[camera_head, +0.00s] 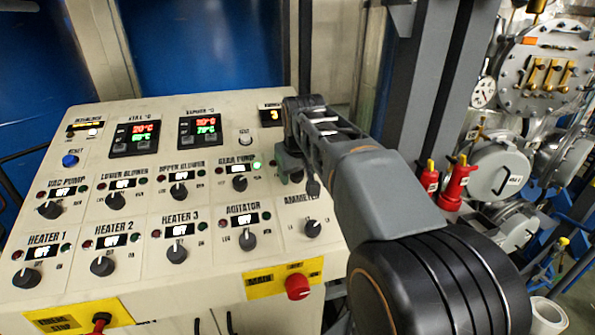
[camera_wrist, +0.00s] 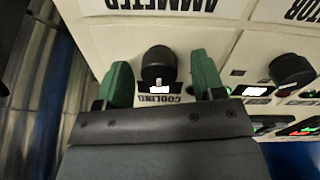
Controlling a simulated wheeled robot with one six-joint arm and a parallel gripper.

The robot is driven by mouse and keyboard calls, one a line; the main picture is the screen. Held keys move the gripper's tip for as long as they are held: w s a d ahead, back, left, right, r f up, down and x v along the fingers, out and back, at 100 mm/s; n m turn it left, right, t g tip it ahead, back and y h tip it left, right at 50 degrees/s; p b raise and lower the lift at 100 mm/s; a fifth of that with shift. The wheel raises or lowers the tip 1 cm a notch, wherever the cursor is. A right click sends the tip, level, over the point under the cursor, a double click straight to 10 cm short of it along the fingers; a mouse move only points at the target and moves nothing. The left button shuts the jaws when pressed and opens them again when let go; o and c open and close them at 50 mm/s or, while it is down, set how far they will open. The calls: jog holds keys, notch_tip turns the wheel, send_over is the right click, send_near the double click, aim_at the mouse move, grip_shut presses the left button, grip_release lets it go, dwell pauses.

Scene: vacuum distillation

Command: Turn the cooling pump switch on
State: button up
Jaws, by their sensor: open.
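The cooling pump switch is a black knob (camera_wrist: 158,64) below the upside-down AMMETER label in the wrist view. A small lit display (camera_wrist: 160,89) and the upside-down COOLING label (camera_wrist: 158,98) lie beside it, partly covered by my gripper; the reading is not legible. My gripper (camera_wrist: 162,78) is open, with one green finger on each side of the knob and gaps visible between. Its green fingers also show in the head view (camera_head: 290,166) at the panel's right side, where my gripper and arm hide the cooling switch.
The ammeter knob (camera_head: 312,229), gear pump knob (camera_head: 240,184) and agitator knob (camera_head: 248,241) stand close by on the sloped panel (camera_head: 60,220). A red main knob (camera_head: 298,287) is on the yellow plate below. Red valves (camera_head: 455,182) and pipework stand at the right.

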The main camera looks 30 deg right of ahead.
jog(key=shift+c, duration=0.3)
jog(key=c, duration=0.9)
jog(key=shift+o, duration=0.2)
jog(key=shift+m, duration=0.3)
jog(key=m, duration=0.5)
jog(key=shift+m, duration=0.3)
jog(key=m, duration=0.5)
jog(key=shift+m, duration=0.6)
jog(key=o, duration=0.9)
jog(key=shift+b, duration=0.3)
